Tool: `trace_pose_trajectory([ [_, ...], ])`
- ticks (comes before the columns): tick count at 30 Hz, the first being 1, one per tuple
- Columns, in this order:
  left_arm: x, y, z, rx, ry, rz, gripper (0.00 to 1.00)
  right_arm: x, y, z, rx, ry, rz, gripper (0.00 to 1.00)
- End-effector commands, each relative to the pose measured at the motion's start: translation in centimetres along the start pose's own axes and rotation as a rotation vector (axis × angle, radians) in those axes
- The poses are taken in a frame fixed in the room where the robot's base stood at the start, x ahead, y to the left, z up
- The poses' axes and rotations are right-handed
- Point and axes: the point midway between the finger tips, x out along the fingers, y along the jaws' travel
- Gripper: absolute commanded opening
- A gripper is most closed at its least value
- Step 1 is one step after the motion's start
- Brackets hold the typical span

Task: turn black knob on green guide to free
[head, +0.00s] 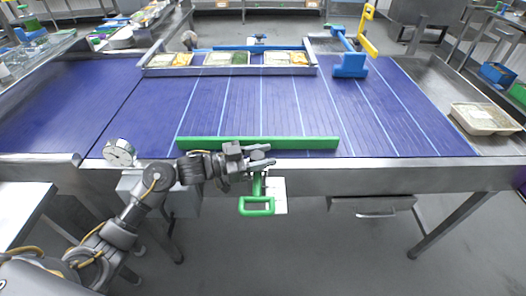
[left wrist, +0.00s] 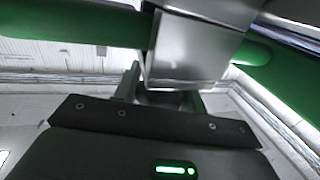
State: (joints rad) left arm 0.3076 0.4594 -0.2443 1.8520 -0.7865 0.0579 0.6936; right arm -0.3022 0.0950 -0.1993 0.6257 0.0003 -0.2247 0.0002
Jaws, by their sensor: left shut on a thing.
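The green guide (head: 300,143) is a long green bar lying along the near edge of the blue belt. Its green loop handle (head: 257,206) hangs below, in front of the metal rail. My left gripper (head: 264,156) reaches in from the left to the clamp area between the bar and the handle. In the left wrist view the gripper (left wrist: 160,97) is shut on a small dark piece, the black knob, under a metal block (left wrist: 190,55). Green parts of the guide (left wrist: 75,27) show on both sides of the block. The knob is mostly hidden, so its angle cannot be told.
A metal-framed tray (head: 230,71) with several food containers sits across the far belt. A pale container (head: 484,118) lies on the right side shelf. The middle of the belt is clear.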

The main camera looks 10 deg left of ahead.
Motion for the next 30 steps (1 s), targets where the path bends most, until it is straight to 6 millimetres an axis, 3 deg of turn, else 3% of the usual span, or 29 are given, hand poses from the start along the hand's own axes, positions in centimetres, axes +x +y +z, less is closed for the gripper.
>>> trace_pose_trajectory([
  [1,0.0,0.1,-0.5,-0.005,-0.001,-0.035,0.18,-1.1,-0.6,0.1,0.003,-0.004,-0.008,0.36],
  [6,0.0,0.0,-0.5,-0.008,-0.001,-0.187,0.18,-3.0,-2.0,-0.3,0.009,0.0,-0.024,0.36],
  [12,-0.1,-0.4,-0.3,-0.009,0.001,-0.377,0.18,-4.5,-1.8,-0.7,0.007,0.006,-0.022,0.36],
  [30,-0.4,-1.1,-0.1,-0.004,0.0,-0.764,0.18,-6.0,-0.8,-0.7,0.004,0.004,-0.011,0.36],
])
